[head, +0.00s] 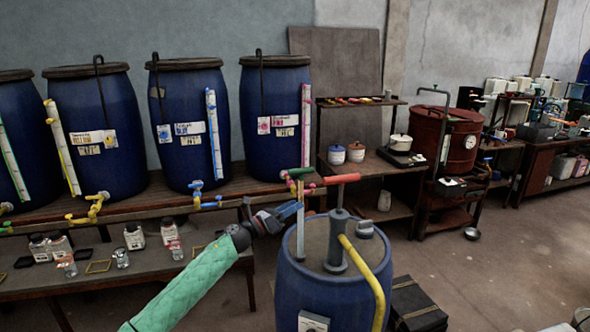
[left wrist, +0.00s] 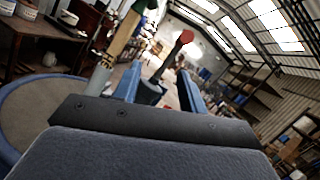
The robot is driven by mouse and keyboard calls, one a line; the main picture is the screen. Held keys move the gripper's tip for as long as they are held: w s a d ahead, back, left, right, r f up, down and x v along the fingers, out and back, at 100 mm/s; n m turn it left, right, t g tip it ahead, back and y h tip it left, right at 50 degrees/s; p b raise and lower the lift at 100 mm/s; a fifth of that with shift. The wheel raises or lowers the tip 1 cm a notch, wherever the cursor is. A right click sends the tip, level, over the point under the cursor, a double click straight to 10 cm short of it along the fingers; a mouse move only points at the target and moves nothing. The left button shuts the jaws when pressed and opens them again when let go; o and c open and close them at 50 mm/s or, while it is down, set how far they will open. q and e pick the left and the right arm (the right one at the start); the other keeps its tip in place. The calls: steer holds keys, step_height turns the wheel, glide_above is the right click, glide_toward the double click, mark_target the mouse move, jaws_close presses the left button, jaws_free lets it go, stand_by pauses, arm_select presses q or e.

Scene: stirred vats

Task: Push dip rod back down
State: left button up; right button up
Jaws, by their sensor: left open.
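The blue drum (head: 325,290) stands in the foreground of the head view. In the left wrist view the rod (left wrist: 124,36) shows tan with a green top, leaning in the picture, above a grey collar. My left gripper (head: 286,212) is just left of the rod in the head view. Its blue fingers (left wrist: 160,88) are apart, and the rod appears outside them to the left in the wrist view. Contact cannot be told. My right gripper is out of view.
A grey pump (head: 335,245) with a red handle (head: 342,179) and a yellow hose (head: 368,280) stands on the drum beside the rod. Large blue vats (head: 187,120) line a bench behind. A dark case (head: 415,305) sits on the floor at right, with open floor beyond.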

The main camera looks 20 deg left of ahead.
mark_target(299, 172)
arm_select(q)
steer(key=w+a+r+m+g+p, duration=0.1)
steer(key=w+a+r+m+g, duration=0.35)
steer(key=a+r+m, duration=0.45)
steer(key=shift+m+g+h, duration=0.4)
steer(key=shift+g, duration=0.25)
steer(key=p+x, duration=0.1)
steer(key=x, duration=0.1)
steer(key=p+x, duration=0.1)
steer(key=x, duration=0.2)
steer(key=p+x, duration=0.1)
steer(key=x, duration=0.2)
steer(key=shift+s+d+f+p, duration=0.25)
steer(key=shift+s+f+p, duration=0.05)
steer(key=shift+f, duration=0.05)
steer(key=shift+w+d, duration=0.15)
steer(key=shift+d, duration=0.1)
steer(key=shift+w+d+f, duration=0.15)
steer(key=shift+w+d, duration=0.05)
steer(key=shift+d, duration=0.1)
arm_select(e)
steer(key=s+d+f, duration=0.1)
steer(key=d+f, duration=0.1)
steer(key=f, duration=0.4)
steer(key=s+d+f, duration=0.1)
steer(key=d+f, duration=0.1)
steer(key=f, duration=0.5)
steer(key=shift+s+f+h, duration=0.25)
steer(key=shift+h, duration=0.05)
